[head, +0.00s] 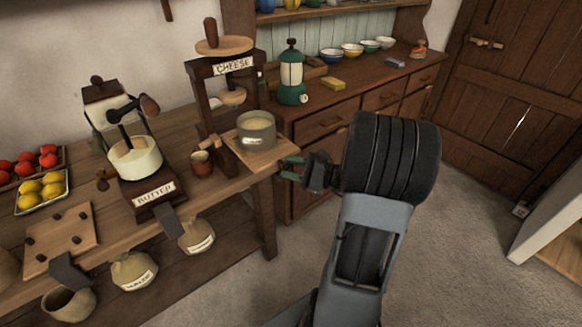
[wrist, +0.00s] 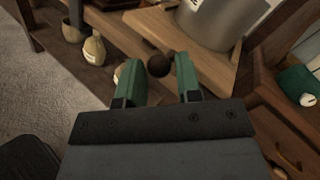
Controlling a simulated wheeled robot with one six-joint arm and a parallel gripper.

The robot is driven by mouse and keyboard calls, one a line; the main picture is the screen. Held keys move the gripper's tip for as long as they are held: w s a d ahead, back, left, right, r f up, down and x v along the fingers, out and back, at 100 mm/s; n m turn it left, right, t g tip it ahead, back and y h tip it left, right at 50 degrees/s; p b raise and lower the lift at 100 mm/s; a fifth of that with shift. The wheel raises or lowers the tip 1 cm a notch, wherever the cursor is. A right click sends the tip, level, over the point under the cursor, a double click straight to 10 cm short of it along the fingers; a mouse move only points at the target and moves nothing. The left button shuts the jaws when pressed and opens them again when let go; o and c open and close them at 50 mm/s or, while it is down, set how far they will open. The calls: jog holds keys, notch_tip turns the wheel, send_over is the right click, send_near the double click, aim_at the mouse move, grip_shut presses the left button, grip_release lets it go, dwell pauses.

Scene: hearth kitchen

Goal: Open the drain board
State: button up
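The drain board (head: 270,160) is a pale wooden board at the table's right end, under the cheese press (head: 224,66). A grey pot (head: 257,134) stands on it. In the wrist view the board (wrist: 215,70) shows with the pot (wrist: 218,18) on top and a dark round knob (wrist: 161,64) in front of it. My gripper (head: 287,167) is beside the board's right edge. In the wrist view my gripper (wrist: 171,64) has its green fingers apart, with the knob seen between the tips. I cannot tell whether either finger touches it.
A butter churn (head: 135,158), a small brown cup (head: 201,163) and fruit trays stand left on the table. Sacks (head: 134,272) sit on the shelf below. Open carpet lies at right.

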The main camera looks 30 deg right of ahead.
jog(key=o, duration=0.3)
jog(key=v, duration=1.3)
jog(key=shift+s+d, duration=0.25)
jog(key=shift+s, duration=0.05)
jog(key=shift+f, duration=0.1)
